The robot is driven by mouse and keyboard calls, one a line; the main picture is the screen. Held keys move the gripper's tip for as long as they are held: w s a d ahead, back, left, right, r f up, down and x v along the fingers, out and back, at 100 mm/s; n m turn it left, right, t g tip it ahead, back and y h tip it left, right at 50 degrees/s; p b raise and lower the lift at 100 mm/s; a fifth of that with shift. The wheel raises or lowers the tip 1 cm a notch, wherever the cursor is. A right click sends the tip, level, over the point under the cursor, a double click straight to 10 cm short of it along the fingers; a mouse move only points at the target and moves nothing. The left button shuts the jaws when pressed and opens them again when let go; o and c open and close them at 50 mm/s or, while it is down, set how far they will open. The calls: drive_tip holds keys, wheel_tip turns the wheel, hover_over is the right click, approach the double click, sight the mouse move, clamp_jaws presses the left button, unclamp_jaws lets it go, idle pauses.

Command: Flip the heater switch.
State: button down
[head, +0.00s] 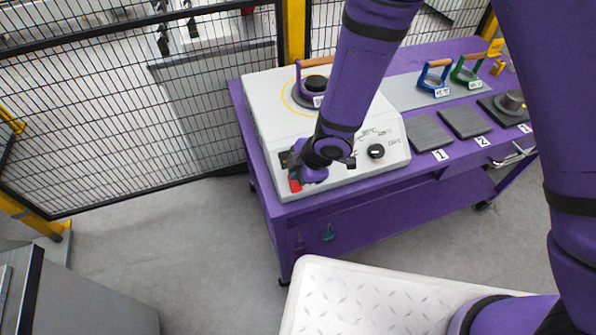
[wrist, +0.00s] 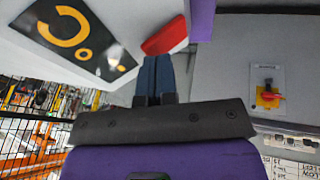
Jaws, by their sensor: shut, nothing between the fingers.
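The heater (head: 270,110) is a white box on the left of the purple table, with a black knob (head: 376,151) and temperature marks on its sloped front. Its red switch (head: 294,185) is at the front left corner, partly hidden by my gripper (head: 297,172). In the wrist view, the red switch (wrist: 165,37) is just beyond the tips of my gripper's fingers (wrist: 156,58). The fingers are together and empty. They touch or nearly touch the switch; I cannot tell which. The switch's on or off position is not clear.
Numbered dark pads (head: 430,132) and blue and green handled items (head: 433,78) are to the right. A black mesh fence (head: 130,110) stands behind. The floor (head: 200,235) at left is clear.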

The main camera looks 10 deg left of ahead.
drive_tip(key=shift+w+a+f, duration=0.25)
drive_tip(key=shift+w+f, duration=0.05)
drive_tip(key=shift+w, duration=0.15)
drive_tip(key=shift+s+d, duration=0.1)
drive_tip(key=shift+s, duration=0.1)
drive_tip(key=shift+s+d, duration=0.3)
drive_tip(key=shift+s, duration=0.2)
